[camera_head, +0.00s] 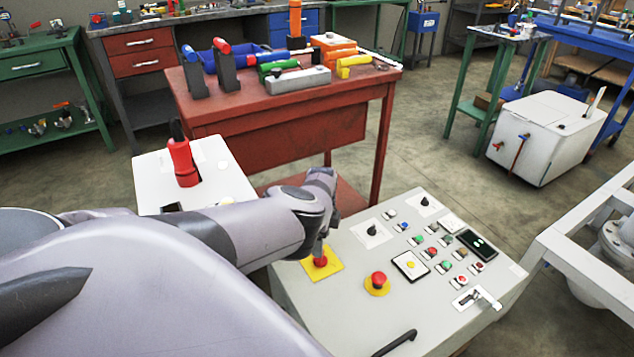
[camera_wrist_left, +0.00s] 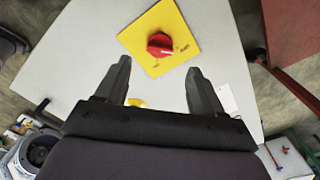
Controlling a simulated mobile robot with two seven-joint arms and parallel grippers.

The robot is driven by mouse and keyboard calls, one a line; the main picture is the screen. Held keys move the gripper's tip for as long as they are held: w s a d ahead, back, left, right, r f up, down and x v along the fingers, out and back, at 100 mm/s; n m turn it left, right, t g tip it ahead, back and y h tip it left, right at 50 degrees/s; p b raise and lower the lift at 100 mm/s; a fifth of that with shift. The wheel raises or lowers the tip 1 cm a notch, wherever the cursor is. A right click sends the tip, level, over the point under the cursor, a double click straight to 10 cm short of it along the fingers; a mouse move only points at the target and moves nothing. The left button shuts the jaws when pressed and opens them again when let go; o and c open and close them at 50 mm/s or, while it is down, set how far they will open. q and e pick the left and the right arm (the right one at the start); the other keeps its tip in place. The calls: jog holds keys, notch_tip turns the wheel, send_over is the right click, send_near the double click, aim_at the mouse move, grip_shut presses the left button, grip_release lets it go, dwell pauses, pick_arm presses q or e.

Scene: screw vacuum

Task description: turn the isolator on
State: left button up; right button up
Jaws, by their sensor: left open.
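The isolator is a red rotary knob on a square yellow plate on the sloping light-grey control panel (camera_head: 345,300). In the head view the red knob (camera_head: 320,261) shows just below my left gripper (camera_head: 320,243), with the yellow plate (camera_head: 332,270) partly behind the gripper. In the left wrist view the knob (camera_wrist_left: 160,44) lies beyond and between the two open fingers of my left gripper (camera_wrist_left: 158,75), apart from them. The knob has a pale pointer mark and small lettering on the plate around it. The fingers are empty. My right gripper is not in view.
A red emergency button (camera_head: 378,280) on a round yellow base sits right of the isolator. Several buttons, black selector knobs (camera_head: 372,229) and a key-like lever (camera_head: 487,297) lie further right. A black handle (camera_head: 395,343) is at the front. A red workbench (camera_head: 290,125) stands behind.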

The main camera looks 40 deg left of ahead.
pick_arm(q)
notch_tip(320, 180, down, 6)
jog(key=b, duration=0.3)
jog(key=shift+a+r+b, duration=0.1)
jog(key=shift+r+b, duration=0.1)
jog(key=shift+b, duration=0.1)
jog(key=shift+f, duration=0.35)
jog(key=shift+c, duration=0.3)
